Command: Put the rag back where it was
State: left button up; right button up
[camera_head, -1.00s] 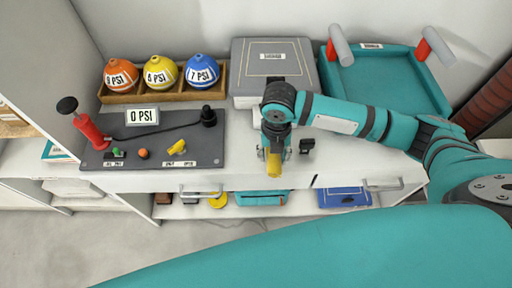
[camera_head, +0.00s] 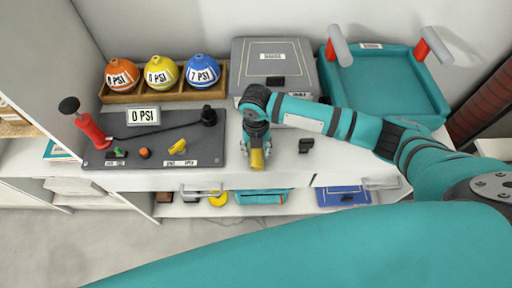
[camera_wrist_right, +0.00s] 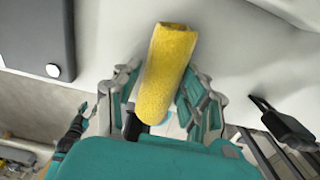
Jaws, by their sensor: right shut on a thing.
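The yellow rag (camera_head: 257,160) is a rolled, rough-textured cylinder. My right gripper (camera_head: 256,147) is shut on it and holds it near the front edge of the white counter (camera_head: 330,165). In the right wrist view, the rag (camera_wrist_right: 167,65) sits between the two teal finger pads of my right gripper (camera_wrist_right: 166,88), with one end pointing away. Whether the rag touches the counter cannot be told.
A grey board (camera_head: 180,122) with a red pump (camera_head: 92,129) lies left of the gripper. A grey case (camera_head: 272,62) and a teal tray (camera_head: 385,85) stand behind. A small black object (camera_head: 305,146) is just right. Drawers and a lower shelf lie below the counter.

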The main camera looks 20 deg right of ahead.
jog(key=o, duration=1)
jog(key=shift+f, duration=0.1)
notch_tip(320, 180, up, 12)
jog(key=shift+r, duration=0.2)
jog(key=shift+f, duration=0.1)
